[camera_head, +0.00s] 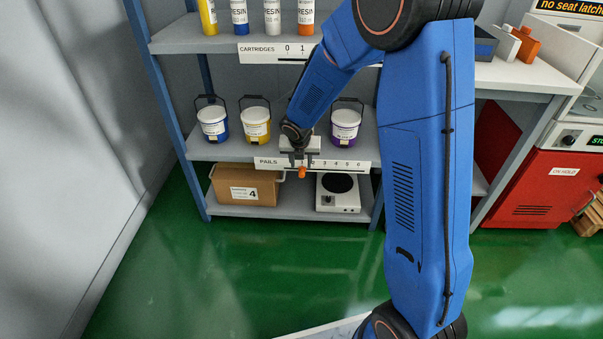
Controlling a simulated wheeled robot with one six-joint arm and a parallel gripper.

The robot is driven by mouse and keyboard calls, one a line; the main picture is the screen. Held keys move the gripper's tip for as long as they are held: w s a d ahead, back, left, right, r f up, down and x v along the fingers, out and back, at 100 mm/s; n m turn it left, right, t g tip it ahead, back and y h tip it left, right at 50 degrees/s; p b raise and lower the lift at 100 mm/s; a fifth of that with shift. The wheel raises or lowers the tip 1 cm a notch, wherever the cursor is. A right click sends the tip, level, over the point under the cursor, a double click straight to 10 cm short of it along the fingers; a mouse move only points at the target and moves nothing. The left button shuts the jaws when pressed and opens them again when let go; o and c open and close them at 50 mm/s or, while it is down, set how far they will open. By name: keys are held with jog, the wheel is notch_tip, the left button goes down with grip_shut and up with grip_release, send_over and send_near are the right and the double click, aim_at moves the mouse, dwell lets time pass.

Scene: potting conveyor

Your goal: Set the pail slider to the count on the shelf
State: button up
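The pail slider's orange knob (302,172) hangs at the lower edge of the white PAILS scale strip (345,164), left of the number 3. The lower numbers are covered by my gripper. On the shelf above the strip stand a blue-trimmed pail (213,123), a yellow pail (256,125) and a purple pail (345,124). My gripper and forearm cover the space between the yellow and purple pails, so I cannot tell if another pail stands there. My gripper (300,160) points down just above the knob, its fingers apart; contact with the knob is unclear.
The upper shelf holds resin cartridges (272,16) above a CARTRIDGES strip (262,53). The bottom shelf holds a cardboard box (228,186) marked 4 and a white hot plate (339,203). A red cabinet (530,178) stands right. The green floor in front is clear.

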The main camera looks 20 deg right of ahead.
aim_at(302, 174)
jog(key=x, duration=0.9)
jog(key=shift+f, duration=0.1)
grip_shut()
